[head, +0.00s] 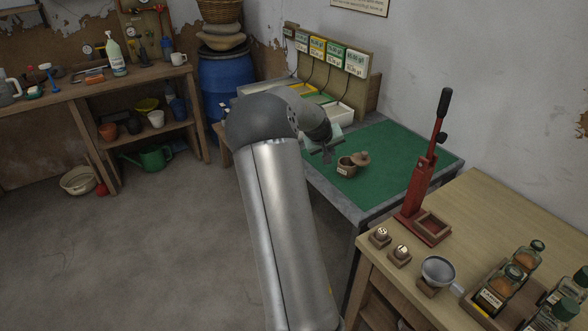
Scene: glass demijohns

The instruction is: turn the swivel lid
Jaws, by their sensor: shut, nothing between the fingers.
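In the head view a small round wooden pot (345,170) with a pale label stands on the green mat (385,180) of the grey-edged table. Its wooden swivel lid (361,158), with a small knob, sits off to the right side, and part of the dark opening shows at the left. My gripper (327,157) is shut and empty, just left of the pot and a little above it. It looks apart from the lid, though the small picture makes the gap hard to judge.
A red lever press (425,185) stands on the wooden table at the right, near small stamps, a round dish (438,270) and jars. Trays and labelled boxes (335,52) line the back of the green-topped table. The mat right of the pot is clear.

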